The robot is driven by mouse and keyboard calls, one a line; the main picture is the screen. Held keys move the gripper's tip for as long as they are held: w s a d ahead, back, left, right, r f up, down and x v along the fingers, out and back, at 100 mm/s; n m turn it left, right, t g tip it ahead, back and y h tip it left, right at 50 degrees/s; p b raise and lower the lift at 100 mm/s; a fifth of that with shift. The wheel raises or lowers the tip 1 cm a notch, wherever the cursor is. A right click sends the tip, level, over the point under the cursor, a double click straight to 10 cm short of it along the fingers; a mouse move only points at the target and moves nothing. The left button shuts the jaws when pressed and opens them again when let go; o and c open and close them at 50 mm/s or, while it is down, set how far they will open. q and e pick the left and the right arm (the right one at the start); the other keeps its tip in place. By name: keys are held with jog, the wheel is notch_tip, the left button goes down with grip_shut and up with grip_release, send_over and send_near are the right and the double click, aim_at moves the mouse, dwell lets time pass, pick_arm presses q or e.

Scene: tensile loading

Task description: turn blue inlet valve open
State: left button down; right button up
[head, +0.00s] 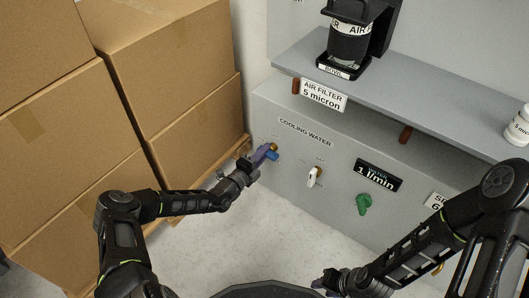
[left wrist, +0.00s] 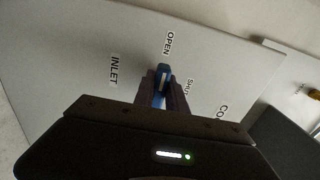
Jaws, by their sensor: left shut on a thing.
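The blue inlet valve handle (head: 272,155) is on the grey cooling water panel (head: 300,150), at its left end. In the left wrist view the blue handle (left wrist: 162,74) lies between the fingers of my left gripper (left wrist: 161,88), and its tip points to the OPEN label (left wrist: 169,43). The SHUT label (left wrist: 188,87) is to the right and the INLET label (left wrist: 114,70) to the left. In the head view my left gripper (head: 262,156) is shut on the handle. My right gripper (head: 322,284) is low at the bottom centre; its jaws are too small to judge.
A white handle (head: 314,176) and a green handle (head: 363,203) are further right on the panel, near a black display reading 1 l/min (head: 379,176). A shelf (head: 400,97) juts out above. Cardboard boxes (head: 195,110) stand close on the left. The floor in front is clear.

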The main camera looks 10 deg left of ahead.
pick_arm(q)
jog(key=c, duration=1.4)
grip_release()
jog(key=shift+o, duration=0.2)
jog(key=shift+s+a+p, duration=0.3)
jog(key=shift+s+p, duration=0.05)
jog(key=shift+s, duration=0.15)
jog(key=p+v, duration=0.2)
jog(key=v, duration=0.4)
jog(key=shift+s, duration=0.35)
